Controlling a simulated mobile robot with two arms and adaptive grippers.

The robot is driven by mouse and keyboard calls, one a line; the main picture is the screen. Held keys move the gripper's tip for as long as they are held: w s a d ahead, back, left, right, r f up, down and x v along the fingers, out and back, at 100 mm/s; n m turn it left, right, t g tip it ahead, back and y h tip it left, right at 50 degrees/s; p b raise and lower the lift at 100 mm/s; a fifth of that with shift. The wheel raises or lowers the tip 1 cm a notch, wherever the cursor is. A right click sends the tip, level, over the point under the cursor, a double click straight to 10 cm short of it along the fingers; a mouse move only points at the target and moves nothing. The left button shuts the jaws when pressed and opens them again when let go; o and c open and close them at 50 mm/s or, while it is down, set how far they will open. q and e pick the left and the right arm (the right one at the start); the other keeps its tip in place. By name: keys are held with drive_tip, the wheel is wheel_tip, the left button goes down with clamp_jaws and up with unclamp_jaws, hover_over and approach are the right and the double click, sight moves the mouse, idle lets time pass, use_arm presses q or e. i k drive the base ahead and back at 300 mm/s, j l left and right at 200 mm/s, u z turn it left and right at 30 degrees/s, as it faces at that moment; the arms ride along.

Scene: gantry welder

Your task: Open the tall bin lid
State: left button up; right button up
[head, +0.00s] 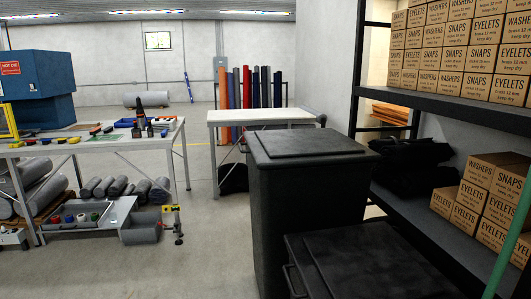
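The tall bin (305,215) is black and stands upright right of the picture's middle. Its flat black lid (305,143) lies shut on top, with a raised panel in its middle. The bin's front right lower part is hidden behind a lower black box. Neither of my grippers shows in the head view.
A lower black box (370,265) stands against the bin at front right. Dark shelving (440,215) with cardboard boxes (480,205) stands close on the right. A white table (262,115) is behind the bin. A cluttered worktable (95,146) stands left. Floor (215,245) left of the bin is clear.

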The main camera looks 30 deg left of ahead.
sight(271, 148)
drive_tip(key=u, duration=1.15)
drive_tip(key=i+j, duration=0.15)
drive_tip(key=i, duration=0.35)
drive_tip(key=i+j, duration=0.2)
drive_tip(key=i, duration=0.3)
drive_tip(key=i+j+u, duration=0.1)
drive_tip(key=i, duration=0.4)
drive_tip(key=j, duration=0.1)
